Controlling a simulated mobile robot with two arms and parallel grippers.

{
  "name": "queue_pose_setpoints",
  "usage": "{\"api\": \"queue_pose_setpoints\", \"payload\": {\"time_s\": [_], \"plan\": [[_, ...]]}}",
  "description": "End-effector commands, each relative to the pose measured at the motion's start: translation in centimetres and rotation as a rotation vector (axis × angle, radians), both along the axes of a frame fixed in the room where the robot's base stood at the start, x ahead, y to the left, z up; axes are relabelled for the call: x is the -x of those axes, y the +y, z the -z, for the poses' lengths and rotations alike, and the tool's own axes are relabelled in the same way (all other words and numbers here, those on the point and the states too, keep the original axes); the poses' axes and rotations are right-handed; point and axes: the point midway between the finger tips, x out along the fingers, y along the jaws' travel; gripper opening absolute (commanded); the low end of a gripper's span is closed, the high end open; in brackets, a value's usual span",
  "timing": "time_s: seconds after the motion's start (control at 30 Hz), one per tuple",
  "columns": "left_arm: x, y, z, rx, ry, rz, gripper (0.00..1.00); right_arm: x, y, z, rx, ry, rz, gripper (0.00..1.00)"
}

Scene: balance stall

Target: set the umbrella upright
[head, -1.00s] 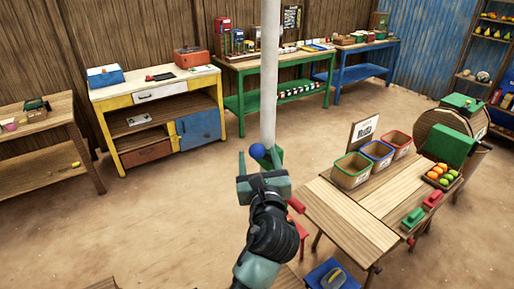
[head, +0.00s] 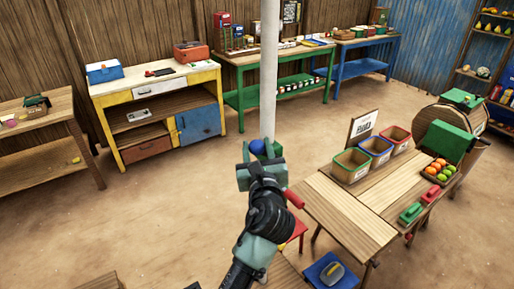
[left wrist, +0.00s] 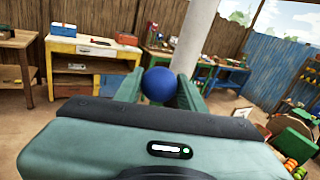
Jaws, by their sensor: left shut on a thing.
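A pale grey-white pole (head: 269,65), which looks like the umbrella's, runs from the top edge down to my left gripper (head: 261,158). It looks close to vertical in the head view. It leans in the left wrist view (left wrist: 197,35), where the surroundings lean too. The canopy is out of view, and the pole's lower end is hidden behind the gripper. A blue ball knob (head: 257,147) is at the pole, between my left fingers. It also shows between the fingers in the left wrist view (left wrist: 158,85), and the jaws are shut on it. My right gripper is not in view.
A wooden stall table (head: 345,215) with coloured-rim bins (head: 351,166) stands close on the right. A yellow workbench (head: 160,110) and a green one (head: 240,100) line the back. Dirt floor at left centre is clear.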

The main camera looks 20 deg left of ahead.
Motion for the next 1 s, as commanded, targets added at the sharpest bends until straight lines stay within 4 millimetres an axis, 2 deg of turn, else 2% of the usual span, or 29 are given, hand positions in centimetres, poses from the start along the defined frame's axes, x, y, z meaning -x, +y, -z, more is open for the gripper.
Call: {"api": "queue_pose_setpoints", "payload": {"time_s": [0.4, 1.0], "plan": [[-1.2, -0.8, -1.4, -0.118, 0.145, -0.004, 0.00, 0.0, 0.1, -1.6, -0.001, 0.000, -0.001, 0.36], [-4.0, -3.0, -2.7, -0.353, 0.450, -0.006, 0.00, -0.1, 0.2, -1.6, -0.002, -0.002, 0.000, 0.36]]}}
